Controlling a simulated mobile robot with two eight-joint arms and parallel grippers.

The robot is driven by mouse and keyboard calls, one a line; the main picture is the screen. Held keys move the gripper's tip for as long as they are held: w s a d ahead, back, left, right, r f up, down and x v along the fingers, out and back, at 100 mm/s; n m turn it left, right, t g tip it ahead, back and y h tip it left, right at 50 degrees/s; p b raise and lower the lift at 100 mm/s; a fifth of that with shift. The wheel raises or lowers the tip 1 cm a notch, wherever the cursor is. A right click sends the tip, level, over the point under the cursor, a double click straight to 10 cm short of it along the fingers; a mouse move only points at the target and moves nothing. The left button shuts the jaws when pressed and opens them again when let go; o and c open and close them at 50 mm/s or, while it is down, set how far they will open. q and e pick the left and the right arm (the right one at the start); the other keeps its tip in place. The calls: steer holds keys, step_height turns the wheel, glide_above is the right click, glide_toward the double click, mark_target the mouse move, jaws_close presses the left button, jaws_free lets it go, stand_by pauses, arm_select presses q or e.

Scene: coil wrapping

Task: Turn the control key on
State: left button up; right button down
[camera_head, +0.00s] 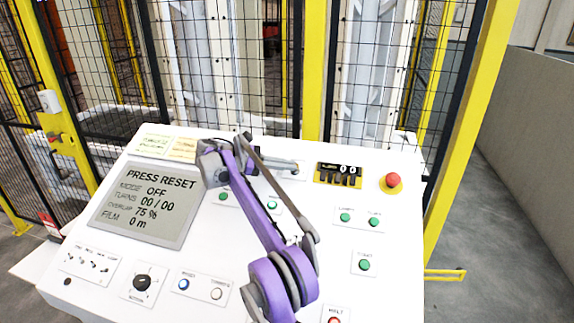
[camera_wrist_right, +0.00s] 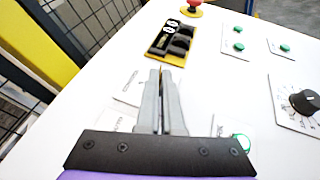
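My right gripper (camera_head: 297,167) reaches across the top middle of the white console, its fingertips over a small white plate. In the right wrist view the two grey fingers (camera_wrist_right: 161,72) are nearly together, with a thin dark gap. A thin brownish-yellow sliver shows between the tips and looks like the control key, with the fingers closed on it. The fingers hide most of it, so its angle cannot be told. The small plate (camera_wrist_right: 130,84) beneath shows beside the fingers, its marking partly covered. My left gripper is not in view.
A yellow plate with black switches (camera_head: 338,174) and a red emergency button (camera_head: 392,181) lie to the right. The display (camera_head: 146,205) reads PRESS RESET and MODE OFF. Green buttons (camera_head: 364,265) and a black knob (camera_head: 142,283) sit on the console (camera_head: 215,258). A mesh fence stands behind.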

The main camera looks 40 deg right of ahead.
steer(key=shift+m+g, duration=0.3)
stand_by(0.4)
steer(key=c, duration=1.1)
jaws_free()
steer(key=shift+o, duration=0.2)
steer(key=shift+r, duration=0.1)
